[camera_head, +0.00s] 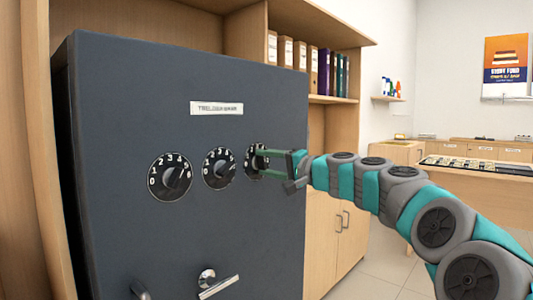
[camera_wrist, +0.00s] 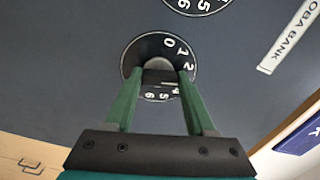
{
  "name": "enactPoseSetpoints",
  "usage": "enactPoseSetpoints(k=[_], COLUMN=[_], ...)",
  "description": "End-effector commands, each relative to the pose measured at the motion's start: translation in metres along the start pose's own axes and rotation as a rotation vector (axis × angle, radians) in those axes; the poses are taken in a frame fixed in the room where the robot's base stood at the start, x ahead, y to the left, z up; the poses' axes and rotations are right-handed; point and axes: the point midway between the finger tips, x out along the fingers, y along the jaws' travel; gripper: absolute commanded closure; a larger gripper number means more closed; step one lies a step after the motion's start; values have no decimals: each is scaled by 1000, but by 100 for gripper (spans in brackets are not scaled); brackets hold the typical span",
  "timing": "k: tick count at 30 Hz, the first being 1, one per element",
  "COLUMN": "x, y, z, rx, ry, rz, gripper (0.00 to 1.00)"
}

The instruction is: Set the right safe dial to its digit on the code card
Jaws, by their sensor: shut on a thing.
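The dark grey safe (camera_head: 130,100) has a row of three round black dials with white digits. The right dial (camera_head: 250,172) is partly hidden by my gripper (camera_head: 262,161) in the head view. In the wrist view the right dial (camera_wrist: 141,49) shows digits 0, 1, 2, 5 and 6, with others partly covered. My gripper (camera_wrist: 157,76) has its green fingers shut on the dial's grey knob (camera_wrist: 158,66). The knob's pointer cannot be made out clearly. The middle dial (camera_head: 219,168) and left dial (camera_head: 170,177) stand free. I cannot make out a code card.
A white label (camera_head: 217,108) is on the safe above the dials. A metal handle (camera_head: 217,287) sticks out below them. Shelves with binders (camera_head: 312,67) stand behind the safe. A counter with a tray (camera_head: 478,165) is at the right. Floor (camera_head: 375,277) shows between.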

Motion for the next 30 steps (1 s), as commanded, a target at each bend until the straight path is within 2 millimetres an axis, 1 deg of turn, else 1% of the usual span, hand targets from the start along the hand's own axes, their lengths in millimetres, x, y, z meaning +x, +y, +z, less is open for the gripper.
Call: enactPoseSetpoints(k=[1,4,30], x=[0,0,0], y=[-5,-5,3], z=[0,-2,-2], rx=[46,140,963], ry=[-3,0,3], rz=[1,1,1], gripper=[100,100,100])
